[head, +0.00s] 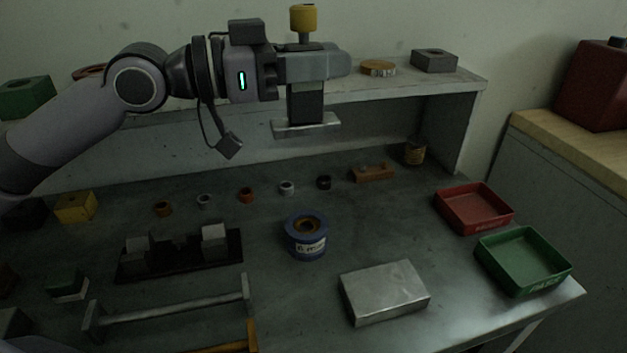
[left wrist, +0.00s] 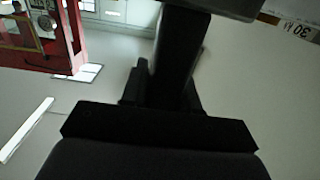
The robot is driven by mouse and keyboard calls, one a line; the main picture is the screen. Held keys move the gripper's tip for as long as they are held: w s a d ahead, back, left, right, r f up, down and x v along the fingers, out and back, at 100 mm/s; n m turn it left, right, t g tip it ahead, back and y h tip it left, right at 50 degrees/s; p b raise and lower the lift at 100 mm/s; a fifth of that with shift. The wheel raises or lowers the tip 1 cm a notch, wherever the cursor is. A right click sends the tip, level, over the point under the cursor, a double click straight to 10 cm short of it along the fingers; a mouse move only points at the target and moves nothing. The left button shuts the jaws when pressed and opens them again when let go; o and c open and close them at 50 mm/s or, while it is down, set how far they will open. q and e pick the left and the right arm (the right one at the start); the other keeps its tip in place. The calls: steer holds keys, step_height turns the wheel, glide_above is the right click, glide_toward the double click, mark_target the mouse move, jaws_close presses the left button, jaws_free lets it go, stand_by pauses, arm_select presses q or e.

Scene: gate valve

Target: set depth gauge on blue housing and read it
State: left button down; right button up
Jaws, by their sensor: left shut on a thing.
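My left gripper (head: 318,68) is shut on the depth gauge and holds it high above the bench, in front of the shelf. The depth gauge shows a dark body and a flat metal foot (head: 306,127) below the fingers; a yellow knob-like part (head: 303,18) stands above them. The gauge is upright and its reading cannot be seen. The blue housing (head: 306,245) stands on the bench, below the gauge and apart from it, with an orange-brown bore on top and a white label in front. In the left wrist view, a dark shape (left wrist: 178,60) fills the middle. My right gripper is not in view.
A metal block (head: 385,291) lies front right of the housing. A red tray (head: 474,208) and a green tray (head: 523,260) stand at right. A dark rack (head: 180,257) is left of the housing. Several small rings line the back. The shelf edge (head: 400,91) is near the gripper.

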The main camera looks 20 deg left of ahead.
arm_select(q)
step_height(320, 180, down, 16)
steer(key=b, duration=0.4)
steer(key=shift+r, duration=0.25)
steer(key=shift+f, duration=0.1)
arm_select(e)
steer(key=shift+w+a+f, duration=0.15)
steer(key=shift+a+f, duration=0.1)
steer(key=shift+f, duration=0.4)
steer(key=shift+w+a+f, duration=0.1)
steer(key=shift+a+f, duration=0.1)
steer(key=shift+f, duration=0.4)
arm_select(q)
steer(key=shift+f+b, duration=0.35)
steer(key=shift+b, duration=0.1)
steer(key=c, duration=0.8)
jaws_free()
steer(key=shift+c, duration=0.2)
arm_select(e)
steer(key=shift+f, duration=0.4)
